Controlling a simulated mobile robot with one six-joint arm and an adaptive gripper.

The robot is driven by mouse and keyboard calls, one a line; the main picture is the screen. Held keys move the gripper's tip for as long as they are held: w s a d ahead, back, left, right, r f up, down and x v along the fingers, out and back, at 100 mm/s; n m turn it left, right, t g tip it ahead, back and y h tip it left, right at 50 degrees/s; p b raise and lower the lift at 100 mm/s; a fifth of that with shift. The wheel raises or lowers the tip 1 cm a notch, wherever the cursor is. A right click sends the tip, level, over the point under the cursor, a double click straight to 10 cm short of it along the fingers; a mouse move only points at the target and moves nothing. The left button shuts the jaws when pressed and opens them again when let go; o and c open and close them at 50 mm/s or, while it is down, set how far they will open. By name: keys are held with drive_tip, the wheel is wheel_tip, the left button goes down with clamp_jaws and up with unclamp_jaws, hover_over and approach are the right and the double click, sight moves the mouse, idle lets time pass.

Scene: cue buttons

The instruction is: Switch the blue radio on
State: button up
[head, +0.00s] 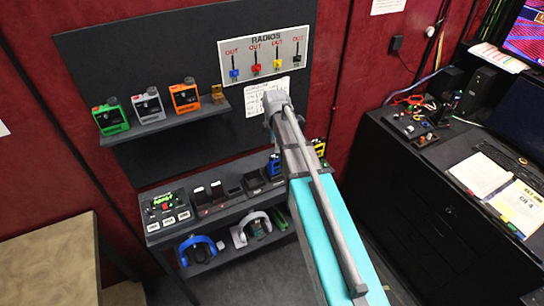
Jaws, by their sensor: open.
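The blue radio (274,168) stands upright on the lower shelf (228,205), close to the left side of my arm. It is small here, and I cannot tell whether it is on or off. My arm crosses the middle of the head view from the lower right up to a grey joint near the wall board. I see no fingers of my gripper in this view.
A yellow radio (319,147) shows right of my arm. Green (110,117), grey (148,106) and orange (185,95) devices stand on the upper shelf. A RADIOS board (264,52) has coloured tags. Blue headphones (199,250) sit below. A black cabinet (430,215) is right.

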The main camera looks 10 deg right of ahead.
sight(272, 157)
drive_tip(key=w+n, duration=0.7)
drive_tip(key=n, duration=0.1)
drive_tip(key=shift+w+n, duration=0.15)
drive_tip(key=shift+n, duration=0.25)
drive_tip(key=shift+f, duration=0.2)
wheel_tip(272, 157, down, 13)
drive_tip(key=b, duration=1.3)
drive_tip(key=shift+d+f+b, duration=0.15)
drive_tip(key=shift+f+b, duration=0.05)
drive_tip(key=shift+b, duration=0.2)
drive_tip(key=shift+c, duration=0.3)
clamp_jaws()
